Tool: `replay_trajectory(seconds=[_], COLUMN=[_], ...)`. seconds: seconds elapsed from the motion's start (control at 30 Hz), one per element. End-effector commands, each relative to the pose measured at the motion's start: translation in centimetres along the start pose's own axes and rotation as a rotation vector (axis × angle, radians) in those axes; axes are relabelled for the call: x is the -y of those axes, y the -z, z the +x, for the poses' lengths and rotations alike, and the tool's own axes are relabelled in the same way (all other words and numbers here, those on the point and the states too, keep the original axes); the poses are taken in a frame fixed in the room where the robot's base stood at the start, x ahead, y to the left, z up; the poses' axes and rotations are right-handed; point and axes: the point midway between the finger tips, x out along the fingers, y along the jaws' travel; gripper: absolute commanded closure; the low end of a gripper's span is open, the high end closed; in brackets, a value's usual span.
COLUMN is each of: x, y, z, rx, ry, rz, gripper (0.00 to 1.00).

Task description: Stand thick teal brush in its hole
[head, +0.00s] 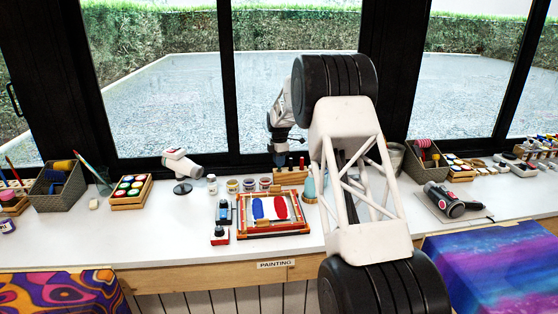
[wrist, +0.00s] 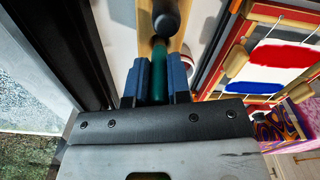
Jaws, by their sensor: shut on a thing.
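My gripper (head: 280,157) is at the back of the white table, just above the wooden brush holder (head: 290,178). In the wrist view its blue fingers (wrist: 157,82) are shut on the thick teal brush (wrist: 156,65). The brush's lower end is hidden. Beyond it in the wrist view is a dark rounded thing (wrist: 166,17), perhaps another handle in the holder. The wood of the holder (wrist: 146,22) shows behind. I cannot tell whether the teal brush is in a hole.
A wooden frame (head: 270,235) with red, white and blue fabric lies in front of the holder. Paint jars (head: 249,184) stand left of it. A pale teal egg-shaped thing (head: 309,190) is to the right. The window is close behind. My arm hides part of the table.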

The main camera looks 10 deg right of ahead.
Motion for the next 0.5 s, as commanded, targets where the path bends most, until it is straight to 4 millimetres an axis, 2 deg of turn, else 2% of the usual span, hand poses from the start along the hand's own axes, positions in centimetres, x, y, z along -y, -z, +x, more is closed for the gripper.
replay_trajectory(seconds=[0.5], x=[-0.01], y=[0.00], z=[1.08], rx=[0.000], ry=[0.000], rz=[0.000], gripper=[0.97])
